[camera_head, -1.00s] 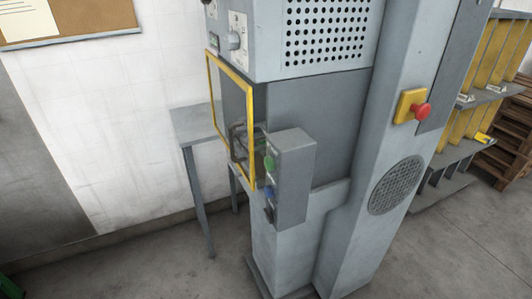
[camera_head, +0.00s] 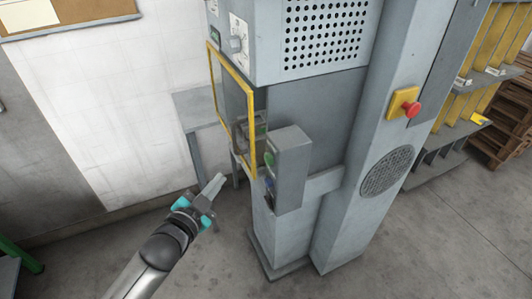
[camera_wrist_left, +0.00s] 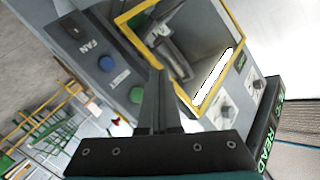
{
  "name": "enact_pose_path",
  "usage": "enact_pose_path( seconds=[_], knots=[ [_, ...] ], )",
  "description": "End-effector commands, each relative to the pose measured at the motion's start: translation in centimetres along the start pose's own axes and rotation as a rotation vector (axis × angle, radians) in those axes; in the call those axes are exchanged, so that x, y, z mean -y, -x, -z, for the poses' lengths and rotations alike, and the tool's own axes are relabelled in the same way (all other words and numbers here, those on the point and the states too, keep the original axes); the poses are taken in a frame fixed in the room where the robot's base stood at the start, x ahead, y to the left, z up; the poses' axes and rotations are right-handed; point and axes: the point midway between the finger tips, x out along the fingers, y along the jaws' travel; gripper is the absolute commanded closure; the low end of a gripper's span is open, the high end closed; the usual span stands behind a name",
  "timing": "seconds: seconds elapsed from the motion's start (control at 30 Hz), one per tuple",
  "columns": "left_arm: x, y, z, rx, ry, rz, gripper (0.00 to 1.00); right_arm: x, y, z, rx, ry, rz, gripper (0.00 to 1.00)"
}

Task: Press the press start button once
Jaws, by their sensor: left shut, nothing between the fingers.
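A grey control box (camera_head: 292,168) juts from the front of the grey machine. Its narrow face carries a green button (camera_head: 269,158) above a blue one (camera_head: 268,185). In the left wrist view the green button (camera_wrist_left: 136,95) is just left of my fingers, with the blue button (camera_wrist_left: 106,64) and a black switch by the word FAN further along. No press start label is readable. My left gripper (camera_head: 217,182) is shut and empty, left of and apart from the box in the head view; its fingers (camera_wrist_left: 156,98) also show in the wrist view. My right gripper is not in view.
A yellow-framed guard (camera_head: 231,110) stands left of the box. A red button on a yellow plate (camera_head: 404,104) sits on the machine's column. A small grey table is behind the guard. The floor left of the machine is open.

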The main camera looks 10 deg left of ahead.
Motion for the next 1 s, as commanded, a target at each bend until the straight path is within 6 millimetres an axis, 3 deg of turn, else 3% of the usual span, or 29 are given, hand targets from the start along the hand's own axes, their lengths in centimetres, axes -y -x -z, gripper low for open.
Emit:
enact_pose_path(
  seconds=[0.13,0.57,1.0],
  knots=[
    [0.9,0.1,1.6,-0.028,-0.014,0.010,1.00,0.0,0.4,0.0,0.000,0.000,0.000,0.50],
    [0.8,-0.1,1.8,-0.031,-0.015,0.011,1.00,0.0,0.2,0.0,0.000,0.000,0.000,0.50],
    [-2.1,-3.8,4.4,-0.031,-0.013,0.011,1.00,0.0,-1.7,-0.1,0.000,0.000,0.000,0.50]
  ],
)
